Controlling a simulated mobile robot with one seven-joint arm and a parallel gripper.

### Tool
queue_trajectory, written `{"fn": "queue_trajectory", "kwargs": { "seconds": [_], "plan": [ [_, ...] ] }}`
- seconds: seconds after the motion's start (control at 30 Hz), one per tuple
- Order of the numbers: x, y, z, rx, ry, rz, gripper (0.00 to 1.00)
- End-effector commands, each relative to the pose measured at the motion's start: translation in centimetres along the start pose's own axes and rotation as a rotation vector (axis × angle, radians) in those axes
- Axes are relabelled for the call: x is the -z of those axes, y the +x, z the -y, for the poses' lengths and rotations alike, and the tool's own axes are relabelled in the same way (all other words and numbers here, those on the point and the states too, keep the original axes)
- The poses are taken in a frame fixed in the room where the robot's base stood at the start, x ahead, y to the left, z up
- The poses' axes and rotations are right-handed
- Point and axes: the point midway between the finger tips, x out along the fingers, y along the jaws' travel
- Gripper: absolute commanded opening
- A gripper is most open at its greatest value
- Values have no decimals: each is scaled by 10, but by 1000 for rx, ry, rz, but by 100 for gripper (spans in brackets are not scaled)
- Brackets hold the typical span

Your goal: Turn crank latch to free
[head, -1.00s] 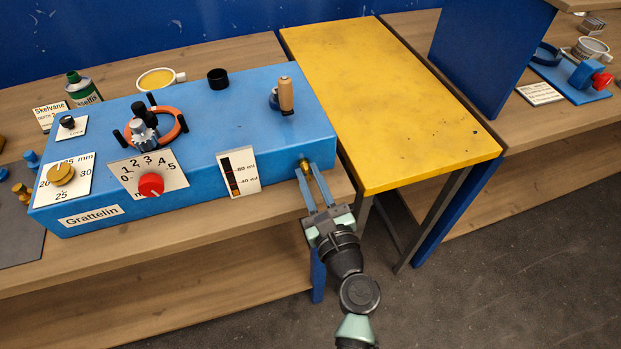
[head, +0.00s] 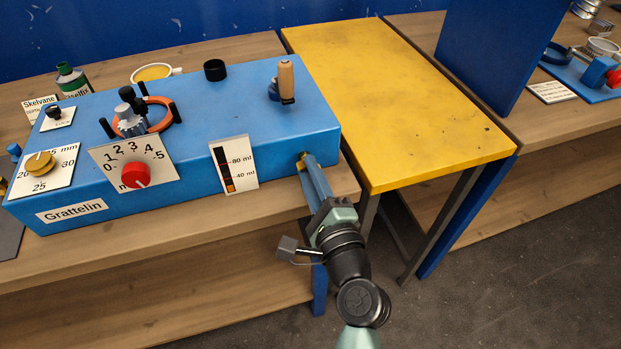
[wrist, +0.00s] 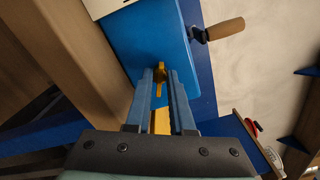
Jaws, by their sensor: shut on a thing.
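The blue machine (head: 190,130), labelled Grattelin, stands on the wooden bench. A small yellow latch (head: 302,159) sits at the right end of its front face; its label, if any, does not show. In the wrist view the latch (wrist: 160,75) is a narrow yellow piece between my fingertips. My gripper (head: 306,163) is shut on it, and the fingers hide part of it in the head view. The fingers appear nearly edge-on there. A crank with a wooden handle (head: 286,80) stands upright on the machine's top, above and behind the latch.
A yellow table (head: 400,100) stands right of the machine. A red knob (head: 136,174), a brass knob (head: 40,163) and a gauge plate (head: 233,168) are on the machine's front, left of my gripper. The floor (head: 450,290) at front right is clear.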

Motion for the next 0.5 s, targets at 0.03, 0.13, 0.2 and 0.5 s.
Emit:
{"fn": "queue_trajectory", "kwargs": {
  "seconds": [0.03, 0.13, 0.2, 0.5],
  "plan": [
    [1, 0, -3, 0, -41, 1, 0],
    [1, 0, -4, 0, -119, 0, 0],
    [1, 0, -4, 0, -168, 0, 0],
    [1, 0, -3, -1, -308, 1, 0]
  ]
}}
